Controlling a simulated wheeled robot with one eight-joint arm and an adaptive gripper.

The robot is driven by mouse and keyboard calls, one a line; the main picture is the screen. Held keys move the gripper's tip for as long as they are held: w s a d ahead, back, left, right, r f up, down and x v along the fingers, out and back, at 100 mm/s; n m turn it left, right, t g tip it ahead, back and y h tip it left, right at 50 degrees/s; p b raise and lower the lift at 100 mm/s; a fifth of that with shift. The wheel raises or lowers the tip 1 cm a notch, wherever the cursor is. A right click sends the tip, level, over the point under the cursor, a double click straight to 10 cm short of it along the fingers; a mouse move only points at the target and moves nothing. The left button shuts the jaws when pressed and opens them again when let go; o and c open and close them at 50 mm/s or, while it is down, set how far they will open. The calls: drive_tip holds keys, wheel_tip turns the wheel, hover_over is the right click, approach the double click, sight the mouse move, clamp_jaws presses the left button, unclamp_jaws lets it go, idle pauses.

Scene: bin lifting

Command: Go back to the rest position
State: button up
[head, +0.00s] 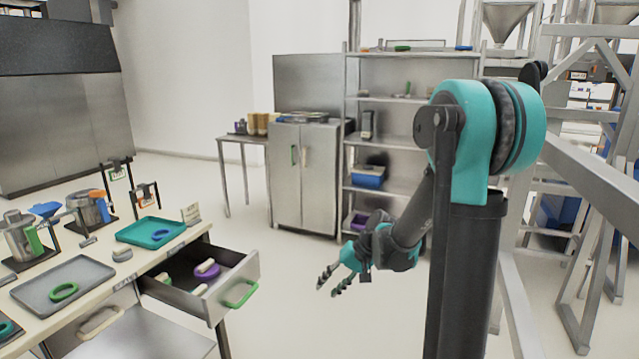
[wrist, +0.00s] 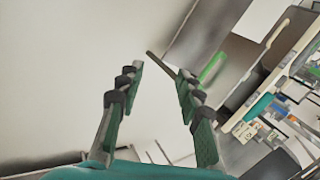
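My gripper (head: 330,282) hangs in free air to the right of the open drawer and left of my arm's column. Its two fingers point down and to the left in the head view. In the wrist view my gripper (wrist: 160,95) has its fingers spread apart with nothing between them. Pale floor shows behind the fingertips. My arm is bent, with its teal joint high at the right of the head view.
An open drawer (head: 237,277) with a green handle juts from the workbench at left. A teal tray (head: 151,232) and a grey tray (head: 66,283) lie on the bench. A steel cabinet (head: 304,175) and shelves (head: 395,95) stand behind. A metal frame (head: 590,180) stands at right.

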drive_tip(key=s+d+f+t+h, duration=0.2)
drive_tip(key=s+d+h, duration=0.4)
drive_tip(key=s+d, duration=1)
drive_tip(key=shift+s+f+t+h, duration=0.25)
drive_tip(key=shift+s+t+h, duration=0.15)
drive_tip(key=shift+t, duration=0.2)
drive_tip(key=shift+a, duration=0.1)
